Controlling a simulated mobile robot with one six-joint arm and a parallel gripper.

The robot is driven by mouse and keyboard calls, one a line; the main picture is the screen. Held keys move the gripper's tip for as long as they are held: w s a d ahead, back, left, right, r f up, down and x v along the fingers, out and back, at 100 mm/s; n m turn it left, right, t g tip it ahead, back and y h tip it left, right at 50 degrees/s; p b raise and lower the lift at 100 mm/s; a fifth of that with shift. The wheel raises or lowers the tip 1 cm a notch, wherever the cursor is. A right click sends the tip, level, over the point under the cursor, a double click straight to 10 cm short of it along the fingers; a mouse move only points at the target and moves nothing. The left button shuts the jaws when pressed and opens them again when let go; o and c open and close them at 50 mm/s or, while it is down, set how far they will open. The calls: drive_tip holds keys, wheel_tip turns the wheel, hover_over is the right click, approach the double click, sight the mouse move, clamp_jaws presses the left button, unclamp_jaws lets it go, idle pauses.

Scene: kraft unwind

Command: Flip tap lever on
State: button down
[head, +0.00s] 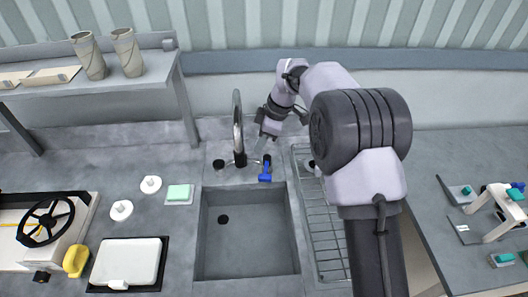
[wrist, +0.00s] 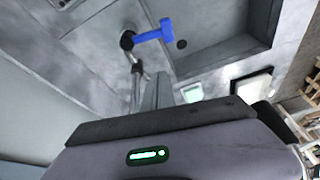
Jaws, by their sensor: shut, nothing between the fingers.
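The blue tap lever (head: 265,172) sits on the deck behind the sink, right of the curved metal tap (head: 238,128), with its handle toward the basin. In the wrist view the lever (wrist: 154,34) shows as a blue T-shape on a dark round base, and the tap (wrist: 137,80) is below it. My gripper (head: 263,146) is shut and empty, just behind the lever in the head view. In the wrist view its grey fingers (wrist: 158,92) point toward the lever with a gap in the picture; I cannot tell the exact distance.
The sink basin (head: 248,258) is empty with a dark drain. A wire rack (head: 325,235) lies to its right. A green sponge (head: 179,192) on a tray and white knobs stand left. A raised shelf (head: 110,82) holds two cups (head: 127,52) at back left.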

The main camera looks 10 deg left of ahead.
drive_tip(key=shift+a+f, duration=0.2)
drive_tip(key=shift+f, duration=0.15)
drive_tip(key=shift+f, duration=0.1)
drive_tip(key=b+x, duration=0.2)
drive_tip(key=x, duration=0.7)
drive_tip(key=shift+a+f, duration=0.15)
drive_tip(key=shift+f, duration=0.25)
drive_tip(key=d+b, duration=0.1)
drive_tip(key=d, duration=0.2)
drive_tip(key=shift+w+d, duration=0.15)
drive_tip(key=shift+d, duration=0.3)
